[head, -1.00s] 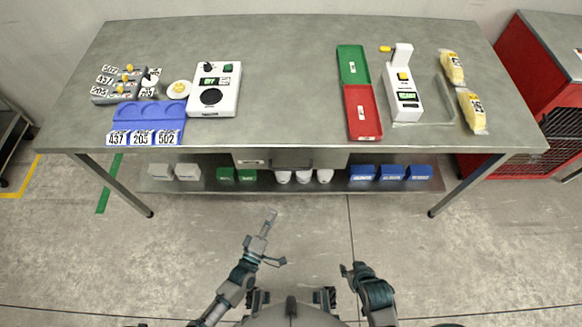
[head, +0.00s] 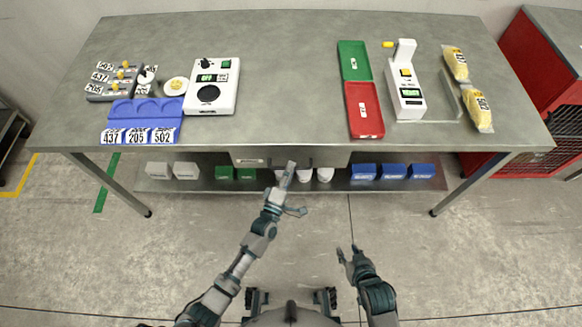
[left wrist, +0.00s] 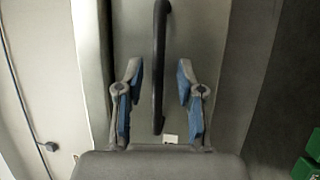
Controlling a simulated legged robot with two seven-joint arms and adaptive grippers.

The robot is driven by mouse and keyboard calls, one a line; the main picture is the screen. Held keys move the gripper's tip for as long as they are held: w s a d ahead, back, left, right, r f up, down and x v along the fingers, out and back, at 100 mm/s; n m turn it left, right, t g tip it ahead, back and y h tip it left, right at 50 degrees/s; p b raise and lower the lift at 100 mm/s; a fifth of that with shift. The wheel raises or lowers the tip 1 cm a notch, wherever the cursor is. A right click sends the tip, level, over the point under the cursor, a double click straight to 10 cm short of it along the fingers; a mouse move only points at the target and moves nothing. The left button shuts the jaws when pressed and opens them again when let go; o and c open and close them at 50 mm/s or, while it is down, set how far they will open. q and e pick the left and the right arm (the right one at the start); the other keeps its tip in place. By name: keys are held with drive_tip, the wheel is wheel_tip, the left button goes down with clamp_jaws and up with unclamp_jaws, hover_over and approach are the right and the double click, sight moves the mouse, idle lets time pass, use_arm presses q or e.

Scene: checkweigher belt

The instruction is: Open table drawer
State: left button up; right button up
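The table drawer (head: 332,158) has a grey front under the middle of the table's front edge. It looks shut. Its dark bar handle (left wrist: 160,60) runs upright in the left wrist view; in the head view my left gripper (head: 287,175) partly covers it. My left gripper also shows in the left wrist view (left wrist: 158,78), its two blue-padded fingers apart, one on each side of the handle's lower part. Neither finger visibly touches the bar. My right gripper (head: 347,251) is low in front of the table, empty, its fingers apart.
The steel table (head: 290,75) carries a blue tray (head: 147,108), a white scale (head: 225,72), green (head: 354,50) and red (head: 362,122) trays and yellow bags (head: 478,109). A lower shelf (head: 205,187) holds small boxes and white cups. The floor in front is clear.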

use_arm(q)
drive_tip(key=shift+w+d+r, duration=0.1)
drive_tip(key=shift+w+d, duration=0.15)
drive_tip(key=shift+w, duration=0.25)
use_arm(e)
drive_tip(key=shift+w+a+r, duration=0.1)
drive_tip(key=shift+w+r, duration=0.05)
drive_tip(key=shift+w, duration=0.05)
use_arm(q)
clamp_jaws()
drive_tip(key=shift+s, duration=0.1)
